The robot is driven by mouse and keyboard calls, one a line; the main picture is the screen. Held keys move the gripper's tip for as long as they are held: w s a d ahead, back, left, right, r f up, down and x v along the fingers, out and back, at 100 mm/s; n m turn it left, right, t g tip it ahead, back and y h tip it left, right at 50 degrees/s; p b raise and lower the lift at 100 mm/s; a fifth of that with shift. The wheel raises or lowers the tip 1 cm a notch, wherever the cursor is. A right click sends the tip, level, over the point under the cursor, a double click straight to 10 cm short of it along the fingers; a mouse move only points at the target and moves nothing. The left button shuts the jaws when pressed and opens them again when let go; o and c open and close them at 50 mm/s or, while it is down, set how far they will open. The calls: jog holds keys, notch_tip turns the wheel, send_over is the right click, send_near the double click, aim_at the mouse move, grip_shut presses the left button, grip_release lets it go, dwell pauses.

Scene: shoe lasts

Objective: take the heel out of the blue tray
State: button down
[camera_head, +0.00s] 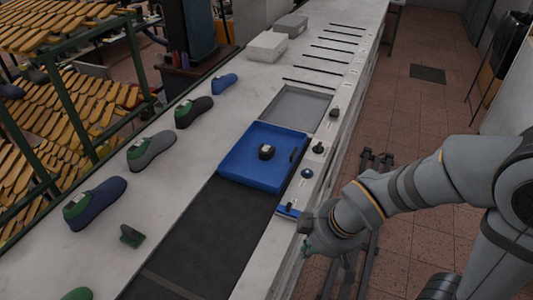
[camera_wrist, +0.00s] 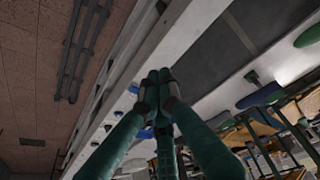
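Several shoes on lasts (camera_head: 152,151) line the left of the bench. A grey tray (camera_head: 295,107) lies just behind the blue tray. Dark knobs (camera_head: 318,148) and a small blue item (camera_head: 288,211) are along the right edge. The dark belt (camera_head: 200,240) in front is clear.

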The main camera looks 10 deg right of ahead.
jog(key=c, duration=0.8)
grip_release()
jog(key=shift+o, duration=0.5)
